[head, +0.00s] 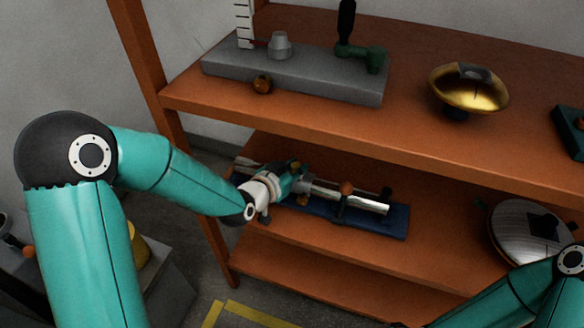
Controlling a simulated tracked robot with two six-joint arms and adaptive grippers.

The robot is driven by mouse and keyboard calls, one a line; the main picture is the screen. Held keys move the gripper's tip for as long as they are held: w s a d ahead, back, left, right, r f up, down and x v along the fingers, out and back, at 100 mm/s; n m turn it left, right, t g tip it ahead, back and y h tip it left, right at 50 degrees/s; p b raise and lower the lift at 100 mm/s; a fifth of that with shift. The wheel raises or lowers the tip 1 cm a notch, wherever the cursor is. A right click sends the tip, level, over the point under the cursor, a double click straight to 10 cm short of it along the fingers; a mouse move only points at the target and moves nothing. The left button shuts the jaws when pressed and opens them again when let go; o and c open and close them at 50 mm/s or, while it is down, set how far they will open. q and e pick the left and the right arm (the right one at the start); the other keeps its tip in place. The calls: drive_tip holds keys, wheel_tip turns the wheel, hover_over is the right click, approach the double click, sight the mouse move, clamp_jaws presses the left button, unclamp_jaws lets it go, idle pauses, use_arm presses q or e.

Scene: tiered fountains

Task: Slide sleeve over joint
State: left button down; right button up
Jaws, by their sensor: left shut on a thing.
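A pipe fixture lies on the middle shelf: a shiny silver pipe (368,204) runs level above a blue base (393,220), held by dark supports. My left gripper (298,183) reaches in from the left and is shut at the pipe's left part. What it holds, apparently the sleeve, is mostly hidden by the fingers. The joint cannot be made out. My right arm shows at the bottom right; its gripper is out of view.
The upper orange shelf (420,130) hangs over the fixture and carries a grey block (310,80) and a golden bowl (468,92). A silver round lid-like thing (530,232) stands right of the fixture. A shelf post (140,45) is close to my left arm.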

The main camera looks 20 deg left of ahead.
sight(318, 183)
use_arm(q)
drive_tip(key=d+b, duration=0.1)
drive_tip(key=d, duration=0.4)
drive_tip(key=shift+s+d+f, duration=0.1)
drive_tip(key=shift+d, duration=0.35)
drive_tip(key=c, duration=1)
unclamp_jaws()
drive_tip(key=shift+d, duration=0.1)
drive_tip(key=shift+s, duration=0.15)
drive_tip(key=v, duration=0.7)
drive_tip(key=shift+s, duration=0.1)
